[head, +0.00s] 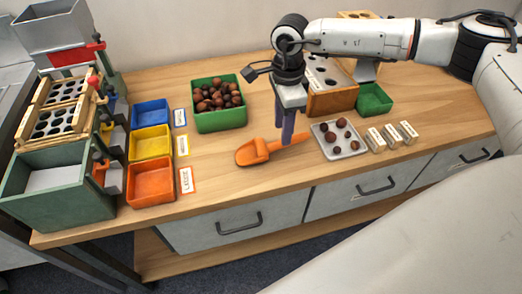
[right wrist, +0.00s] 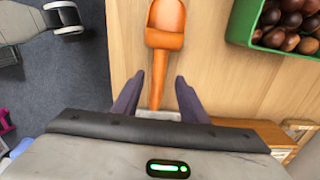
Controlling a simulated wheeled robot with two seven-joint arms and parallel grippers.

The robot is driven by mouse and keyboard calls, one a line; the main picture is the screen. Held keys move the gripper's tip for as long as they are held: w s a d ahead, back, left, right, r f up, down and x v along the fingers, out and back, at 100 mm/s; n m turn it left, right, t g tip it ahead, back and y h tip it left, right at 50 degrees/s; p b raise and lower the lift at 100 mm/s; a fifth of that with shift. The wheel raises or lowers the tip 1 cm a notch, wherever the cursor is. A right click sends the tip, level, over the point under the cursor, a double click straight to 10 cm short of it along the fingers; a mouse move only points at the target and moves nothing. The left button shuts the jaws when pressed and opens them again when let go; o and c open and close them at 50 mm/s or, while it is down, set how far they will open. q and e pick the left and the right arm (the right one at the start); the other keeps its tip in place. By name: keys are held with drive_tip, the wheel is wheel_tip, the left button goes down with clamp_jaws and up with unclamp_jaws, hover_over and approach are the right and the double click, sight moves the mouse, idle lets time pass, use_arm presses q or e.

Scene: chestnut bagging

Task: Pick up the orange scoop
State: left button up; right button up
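The orange scoop (head: 254,152) lies on the wooden table in front of the green chestnut crate, its handle pointing right. My right gripper (head: 287,141) reaches down over the handle with its purple fingers. In the right wrist view the scoop (right wrist: 166,24) is at the top, and its handle runs down between the two spread fingers of my right gripper (right wrist: 158,92). My left gripper is not in view.
The green crate (head: 221,121) of chestnuts stands behind the scoop. A metal tray (head: 345,154) with several chestnuts lies close to the right of the handle. Blue, yellow and orange bins (head: 150,186) stand left.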

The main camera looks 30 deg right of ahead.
drive_tip(key=shift+s+a+f, duration=0.1)
drive_tip(key=shift+f, duration=2.6)
clamp_jaws()
wheel_tip(320, 180, up, 10)
drive_tip(key=shift+r, duration=0.1)
